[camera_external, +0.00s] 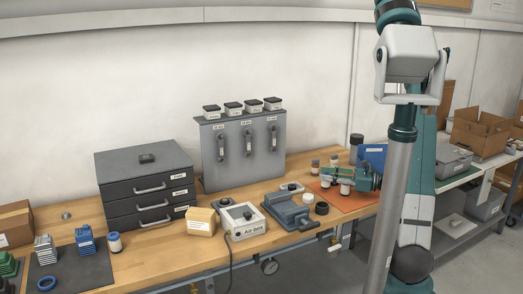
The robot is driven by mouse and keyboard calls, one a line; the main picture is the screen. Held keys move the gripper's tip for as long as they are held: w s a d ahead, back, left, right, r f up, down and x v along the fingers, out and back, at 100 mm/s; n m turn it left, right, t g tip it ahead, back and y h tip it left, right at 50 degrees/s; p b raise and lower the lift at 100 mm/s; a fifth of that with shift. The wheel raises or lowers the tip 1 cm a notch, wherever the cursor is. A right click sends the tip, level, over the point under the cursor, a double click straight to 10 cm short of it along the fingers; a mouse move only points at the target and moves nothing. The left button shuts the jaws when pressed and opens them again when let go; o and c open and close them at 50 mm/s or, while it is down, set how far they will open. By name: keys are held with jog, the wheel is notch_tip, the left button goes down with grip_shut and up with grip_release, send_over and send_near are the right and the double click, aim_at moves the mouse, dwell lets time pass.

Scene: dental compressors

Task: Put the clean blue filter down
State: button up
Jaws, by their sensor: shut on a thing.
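My gripper (332,177) reaches in from the right, low over the orange mat (328,195) on the right part of the bench. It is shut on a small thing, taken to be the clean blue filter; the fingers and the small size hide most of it. I cannot tell whether it touches the mat. A small white cylinder (345,188) shows just below the gripper. Another white cylinder with a blue top (115,242) stands on the left part of the bench, away from my gripper.
Small jars (315,166) stand behind the mat, near a blue bin (374,154). A drawer unit (147,184) and a grey cabinet (240,150) stand at the back.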

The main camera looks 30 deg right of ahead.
jog(key=shift+f, duration=0.85)
jog(key=o, duration=0.8)
jog(key=shift+s+d, duration=0.1)
jog(key=shift+s, duration=0.05)
jog(key=shift+v, duration=5.8)
jog(key=shift+r, duration=0.1)
